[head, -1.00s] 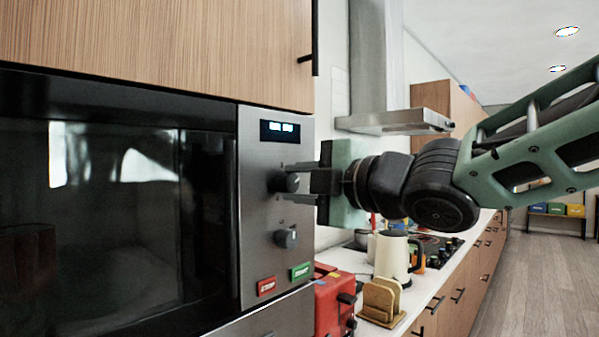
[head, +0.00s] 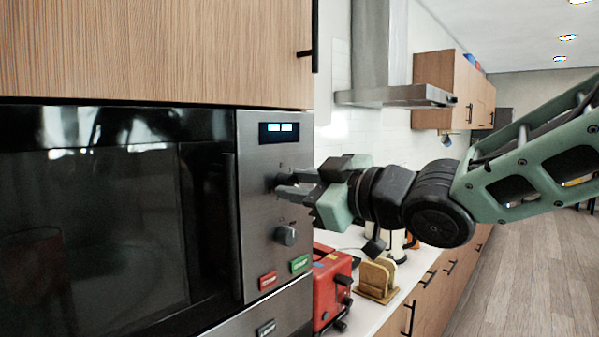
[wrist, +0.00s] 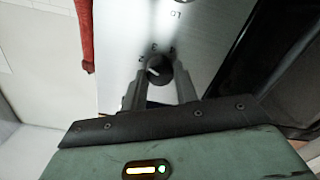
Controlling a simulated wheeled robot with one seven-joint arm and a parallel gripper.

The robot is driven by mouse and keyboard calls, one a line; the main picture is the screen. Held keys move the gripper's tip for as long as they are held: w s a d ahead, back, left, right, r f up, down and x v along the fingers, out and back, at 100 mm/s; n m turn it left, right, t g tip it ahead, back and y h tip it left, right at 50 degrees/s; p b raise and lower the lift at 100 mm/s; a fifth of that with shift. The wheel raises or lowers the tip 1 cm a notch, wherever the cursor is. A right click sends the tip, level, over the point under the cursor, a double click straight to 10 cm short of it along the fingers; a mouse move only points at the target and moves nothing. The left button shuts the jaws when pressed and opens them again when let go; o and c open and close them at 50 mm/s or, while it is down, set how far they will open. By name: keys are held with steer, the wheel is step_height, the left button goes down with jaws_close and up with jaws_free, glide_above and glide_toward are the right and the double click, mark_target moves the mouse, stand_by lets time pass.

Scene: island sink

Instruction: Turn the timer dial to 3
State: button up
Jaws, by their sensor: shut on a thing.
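The microwave's control panel (head: 262,214) carries two round dials, one above the other. The upper dial (wrist: 158,70) is dark with a pale pointer line, and small marks arc around part of it; I cannot read them surely. My gripper (head: 284,187) is at this dial, and its two fingers (wrist: 159,82) are shut on its sides. In the head view the fingers mostly hide the dial. I cannot tell from the labels which dial is the timer.
A lit display (head: 279,127) sits above the dials. A red button (head: 267,281) and green button (head: 300,264) are below. A red toaster (head: 332,289) and wooden rack (head: 378,279) stand on the counter close under my arm. A range hood (head: 395,95) is behind.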

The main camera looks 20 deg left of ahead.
steer(key=m+p, duration=0.2)
steer(key=m, duration=0.2)
steer(key=shift+f+m+p, duration=0.1)
steer(key=shift+m+p, duration=0.8)
steer(key=shift+m, duration=0.6)
steer(key=o, duration=1)
steer(key=shift+c, duration=0.2)
steer(key=shift+d, duration=0.15)
steer(key=f+b+v, duration=0.1)
steer(key=b+v, duration=0.2)
steer(key=v, duration=1.4)
steer(key=shift+d+r, duration=0.15)
steer(key=shift+r, duration=0.05)
steer(key=shift+w, duration=0.15)
